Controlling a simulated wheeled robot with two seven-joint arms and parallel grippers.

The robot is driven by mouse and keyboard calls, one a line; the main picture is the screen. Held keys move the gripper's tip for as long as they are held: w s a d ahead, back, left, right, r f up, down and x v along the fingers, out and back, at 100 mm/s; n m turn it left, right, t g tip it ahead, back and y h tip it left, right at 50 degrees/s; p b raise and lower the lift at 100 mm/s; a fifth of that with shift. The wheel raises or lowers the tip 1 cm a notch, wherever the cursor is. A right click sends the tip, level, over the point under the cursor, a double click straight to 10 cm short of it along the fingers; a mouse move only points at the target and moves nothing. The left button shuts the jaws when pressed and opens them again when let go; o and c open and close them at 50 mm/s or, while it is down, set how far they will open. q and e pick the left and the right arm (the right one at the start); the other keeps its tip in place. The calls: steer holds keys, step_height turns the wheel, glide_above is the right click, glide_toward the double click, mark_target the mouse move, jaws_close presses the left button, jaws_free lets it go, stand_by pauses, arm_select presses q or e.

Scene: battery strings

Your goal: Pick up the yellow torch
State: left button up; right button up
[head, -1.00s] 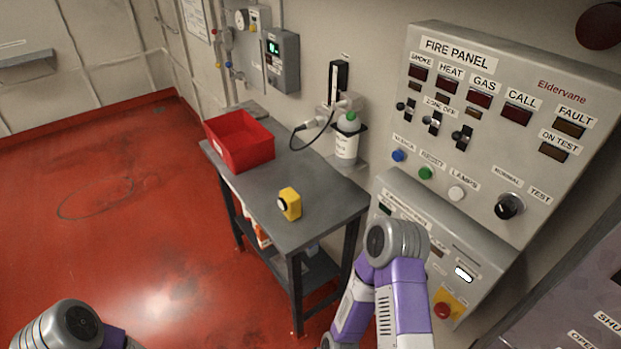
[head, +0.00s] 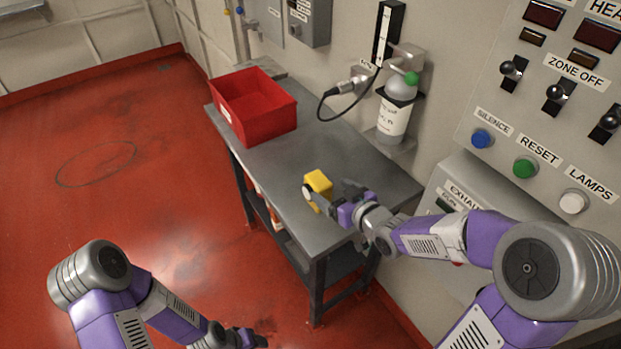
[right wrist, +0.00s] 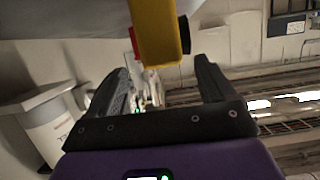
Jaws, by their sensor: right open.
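The yellow torch (head: 319,184), a boxy block with a round dark-rimmed lens end, stands on the grey table (head: 280,165) near its front edge. My right gripper (head: 333,194) is open at the torch, with one finger in front of it and the other to its right. In the right wrist view, the torch (right wrist: 157,32) shows a red part and a black end. It lies just ahead of the open fingertips (right wrist: 162,72), roughly centred between them; contact cannot be told. My left gripper (head: 245,339) is low at the bottom edge, away from the table; its jaws are unclear.
A red bin (head: 262,110) stands at the table's far end. A white bottle with a green cap (head: 397,105) and a black cable are on the wall behind. The fire panel (head: 480,75) is at the right. The table between bin and torch is clear.

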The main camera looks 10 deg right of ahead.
mark_target(320, 181)
steer(key=x, duration=0.2)
steer(key=b+x, duration=0.1)
steer(key=x, duration=0.1)
steer(key=r+x, duration=0.1)
steer(key=x, duration=0.1)
steer(key=shift+w+a+f, duration=0.15)
steer(key=shift+w+a, duration=0.1)
steer(key=shift+a, duration=0.05)
steer(key=c, duration=1.3)
